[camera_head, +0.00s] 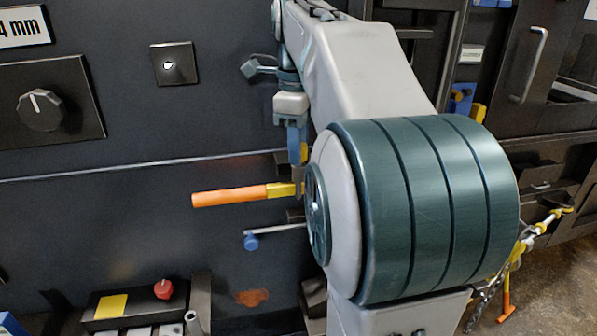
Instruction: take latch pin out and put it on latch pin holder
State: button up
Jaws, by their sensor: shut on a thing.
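A pin-like bar with a long orange grip and a yellow collar, which I take for the latch pin (235,195), lies nearly level in front of the dark machine wall. My gripper (301,180) points down at the right end of this bar, its fingers shut around that end. My own arm hides part of the fingers and whatever lies behind them, so I cannot tell whether the bar still sits in a socket. I cannot make out the latch pin holder with certainty.
A blue-tipped rod (251,242) sticks out just below the bar. A knob panel (42,111) is at upper left, and a ledge with a red knob (163,289) at lower left. Cabinet doors with a handle (528,65) and a chain (492,305) are at right.

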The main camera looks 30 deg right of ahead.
jog(key=shift+r+p, duration=0.45)
jog(key=shift+p, duration=0.1)
dwell(0.5)
jog(key=shift+r+p, duration=2.25)
jog(key=shift+r, duration=3.2)
